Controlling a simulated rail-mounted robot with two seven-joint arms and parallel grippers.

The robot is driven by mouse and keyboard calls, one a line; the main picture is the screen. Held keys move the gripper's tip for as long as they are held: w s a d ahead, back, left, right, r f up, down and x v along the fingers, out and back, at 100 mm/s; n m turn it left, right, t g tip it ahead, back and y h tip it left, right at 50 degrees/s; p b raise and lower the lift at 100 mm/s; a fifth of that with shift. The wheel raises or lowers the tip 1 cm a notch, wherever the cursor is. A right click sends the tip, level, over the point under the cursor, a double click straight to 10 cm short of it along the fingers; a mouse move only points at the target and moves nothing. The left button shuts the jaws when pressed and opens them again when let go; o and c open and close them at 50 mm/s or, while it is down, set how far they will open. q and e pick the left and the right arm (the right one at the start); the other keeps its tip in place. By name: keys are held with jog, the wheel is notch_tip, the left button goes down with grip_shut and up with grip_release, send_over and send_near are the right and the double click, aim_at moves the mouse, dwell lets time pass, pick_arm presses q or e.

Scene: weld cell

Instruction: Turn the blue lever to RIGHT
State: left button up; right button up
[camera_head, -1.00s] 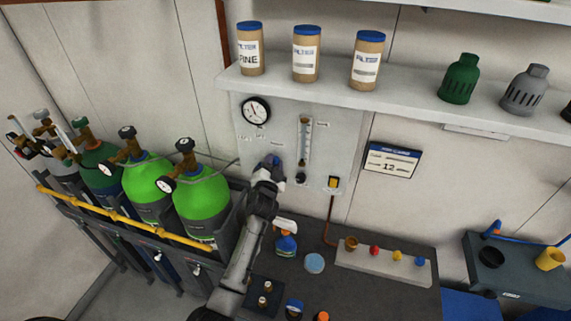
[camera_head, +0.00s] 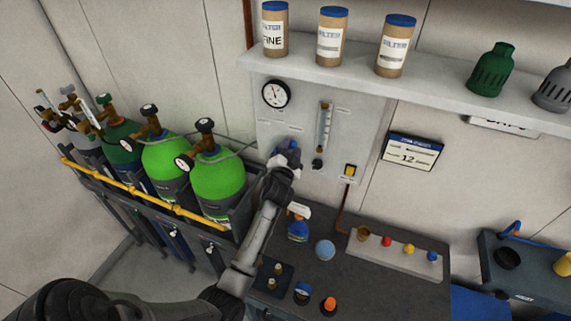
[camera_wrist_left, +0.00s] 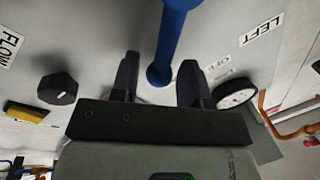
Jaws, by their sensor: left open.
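The blue lever (camera_wrist_left: 173,38) is large in the left wrist view, running from the top edge down to its rounded end. A bit of blue (camera_head: 288,146) also shows at the gripper on the grey wall panel (camera_head: 345,115) in the head view. My left gripper (camera_wrist_left: 160,62) is open, with one dark finger on each side of the lever and a visible gap to each. I cannot tell its depth along the lever. A LEFT label (camera_wrist_left: 262,29) and a partly hidden OFF label (camera_wrist_left: 214,70) are beside it. My right gripper is not in view.
The panel also carries a gauge (camera_head: 276,94), a flow tube (camera_head: 325,128), a black knob (camera_wrist_left: 58,88) and a yellow switch (camera_head: 349,171). Green gas cylinders (camera_head: 218,178) stand left of my arm. A shelf (camera_head: 420,92) juts out above. The bench (camera_head: 385,280) below holds small items.

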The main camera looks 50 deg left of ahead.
pick_arm(q)
jog(key=b+v, duration=0.2)
jog(key=v, duration=1.1)
jog(key=shift+f, duration=0.15)
notch_tip(320, 180, down, 5)
jog(key=s+a+n+g+h, duration=0.1)
jog(key=s+n+g, duration=0.1)
jog(key=n+g, duration=0.25)
jog(key=s+d+f+g+h, duration=0.1)
jog(key=s+d+h, duration=0.15)
jog(key=d, duration=0.25)
jog(key=s+d+f+m+g+h, duration=0.1)
jog(key=s+d+h, duration=0.15)
jog(key=d, duration=0.35)
jog(key=s+d+f+g+h, duration=0.1)
jog(key=d+h, duration=0.3)
jog(key=d, duration=0.1)
jog(key=s+d+f+m+g+h, duration=0.15)
jog(key=s+d+f, duration=0.25)
jog(key=s, duration=0.5)
jog(key=s+d+f+m+g+h, duration=0.1)
jog(key=s+d+f+m+g, duration=0.3)
jog(key=s, duration=0.6)
notch_tip(320, 180, up, 13)
jog(key=n+t+p, duration=0.1)
jog(key=p, duration=1.2)
jog(key=shift+w+a+f+n+p, duration=0.3)
jog(key=shift+w+p, duration=0.1)
jog(key=shift+w, duration=0.1)
